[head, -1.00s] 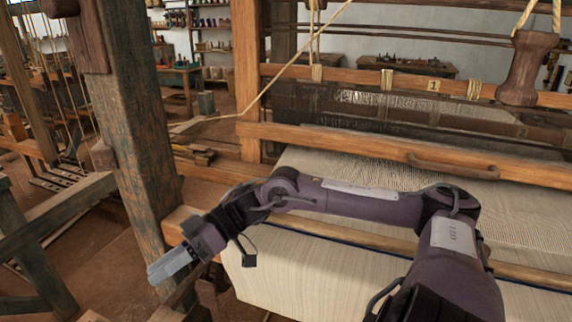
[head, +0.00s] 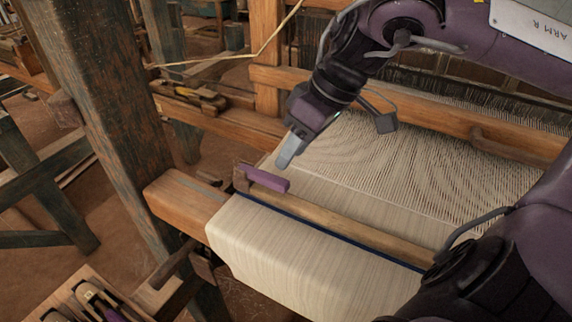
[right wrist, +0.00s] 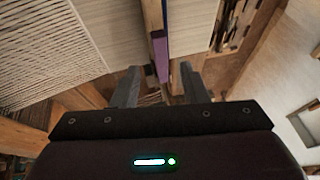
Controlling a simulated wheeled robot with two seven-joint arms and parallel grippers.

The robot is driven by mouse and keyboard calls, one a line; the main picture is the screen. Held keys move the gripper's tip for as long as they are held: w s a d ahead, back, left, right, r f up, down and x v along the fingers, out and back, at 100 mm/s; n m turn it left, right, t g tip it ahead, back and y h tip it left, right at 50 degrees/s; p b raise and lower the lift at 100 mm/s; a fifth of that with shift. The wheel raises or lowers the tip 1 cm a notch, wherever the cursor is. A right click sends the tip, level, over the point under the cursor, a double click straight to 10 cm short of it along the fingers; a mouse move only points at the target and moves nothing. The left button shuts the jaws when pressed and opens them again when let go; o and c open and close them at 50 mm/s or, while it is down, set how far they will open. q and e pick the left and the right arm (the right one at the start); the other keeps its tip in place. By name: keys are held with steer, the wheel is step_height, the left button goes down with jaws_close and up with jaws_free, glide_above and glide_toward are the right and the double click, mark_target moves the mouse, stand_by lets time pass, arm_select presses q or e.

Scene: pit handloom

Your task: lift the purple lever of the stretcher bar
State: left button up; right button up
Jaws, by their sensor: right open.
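The purple lever (head: 266,179) lies along the left end of the wooden stretcher bar (head: 345,226), which crosses the pale cloth. My right gripper (head: 287,152) points down just above and behind the lever, apart from it in the head view. In the right wrist view the lever (right wrist: 160,58) shows beyond and between the two spread fingers of my right gripper (right wrist: 155,88). The fingers are open with nothing between their tips that I can see held. My left gripper is not in view.
The cloth (head: 300,265) wraps over the front beam (head: 182,205). A thick loom post (head: 120,110) stands to the left. White warp threads (head: 410,165) stretch behind the bar. A tray of tools (head: 85,300) sits at the lower left.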

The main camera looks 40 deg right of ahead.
mark_target(276, 178)
steer(key=shift+p+x, duration=0.3)
steer(key=shift+x, duration=2.85)
jaws_close()
